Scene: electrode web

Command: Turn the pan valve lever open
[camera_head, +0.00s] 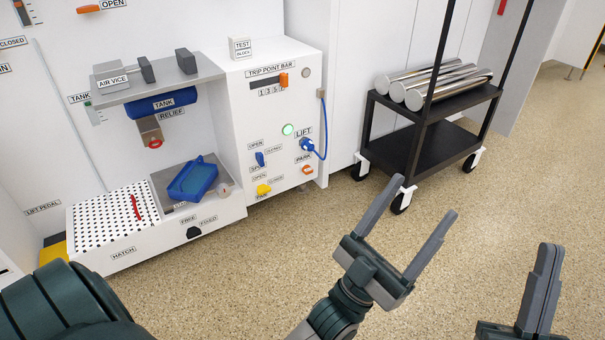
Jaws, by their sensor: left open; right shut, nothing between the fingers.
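The pan valve lever (263,189) is a small yellow handle low on the white cabinet front. Its label below is partly legible, and small OPEN and CLOSED labels sit above it. The handle's exact angle is too small to tell. My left gripper (427,198) is open and empty, with its two grey fingers pointing up and right. In the picture it is well to the right of the lever, apart from it, over the floor. My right gripper (550,248) is shut and empty at the lower right, far from the lever.
A blue lever (260,158) sits just above the yellow one. The LIFT plug (306,145) with its blue cable and an orange PARK ring (307,170) are to the right. A black cart (410,148) holds metal rolls (440,84). The speckled floor (240,265) before the cabinet is clear.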

